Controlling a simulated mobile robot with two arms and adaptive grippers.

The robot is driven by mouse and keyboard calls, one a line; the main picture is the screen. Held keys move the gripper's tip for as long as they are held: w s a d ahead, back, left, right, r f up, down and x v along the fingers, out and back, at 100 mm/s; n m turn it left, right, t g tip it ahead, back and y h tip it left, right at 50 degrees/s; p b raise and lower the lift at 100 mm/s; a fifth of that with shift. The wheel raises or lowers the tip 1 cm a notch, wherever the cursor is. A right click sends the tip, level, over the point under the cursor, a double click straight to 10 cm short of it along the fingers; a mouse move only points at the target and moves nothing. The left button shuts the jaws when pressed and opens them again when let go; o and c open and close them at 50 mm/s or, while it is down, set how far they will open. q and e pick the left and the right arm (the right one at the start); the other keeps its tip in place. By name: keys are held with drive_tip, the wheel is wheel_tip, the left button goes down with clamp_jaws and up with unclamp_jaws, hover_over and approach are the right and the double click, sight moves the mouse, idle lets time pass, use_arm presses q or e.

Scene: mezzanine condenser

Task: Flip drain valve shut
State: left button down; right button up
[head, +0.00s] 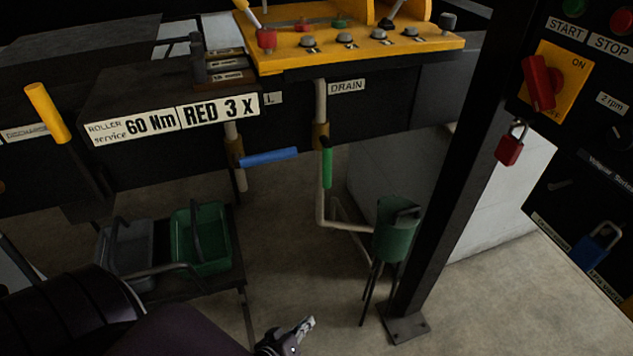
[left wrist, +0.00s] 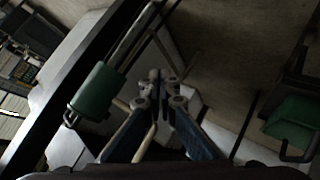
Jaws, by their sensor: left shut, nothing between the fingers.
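The drain valve's green handle (head: 327,167) hangs straight down along a pale pipe (head: 320,208), under the DRAIN label (head: 347,86). The pipe bends right at its foot toward a green bucket (head: 394,240). My left gripper (head: 305,327) is low in the head view, well below the handle and apart from it. It is shut and empty. In the left wrist view its fingertips (left wrist: 160,88) meet near the middle; I cannot make out the green handle there. My right gripper is not in view.
A second valve with a blue handle (head: 269,157), turned sideways, sits left of the drain pipe. A dark post (head: 440,165) stands right of the bucket. A green basket (head: 201,240) rests on a low stand at left. The floor between stand and bucket is clear.

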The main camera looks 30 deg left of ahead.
sight(326, 163)
use_arm(q)
drive_tip(key=w+a+r+n+t+y, duration=0.2)
drive_tip(key=a+r+n, duration=0.1)
drive_tip(key=r, duration=0.7)
drive_tip(key=w+a+r+n+t+y, duration=0.2)
drive_tip(key=r+n, duration=0.4)
drive_tip(key=r, duration=0.5)
drive_tip(key=w+a+r+n+t+y, duration=0.1)
drive_tip(key=w+a+r+n, duration=0.3)
drive_tip(key=r, duration=0.7)
drive_tip(key=shift+r+n+t+y+p, duration=0.25)
drive_tip(key=shift+n+t+y+p, duration=0.1)
drive_tip(key=shift+n+t+y, duration=0.05)
drive_tip(key=w+d+p+x, duration=0.1)
drive_tip(key=d+p+x, duration=0.1)
drive_tip(key=x, duration=1)
drive_tip(key=shift+w, duration=0.3)
drive_tip(key=shift+d, duration=0.2)
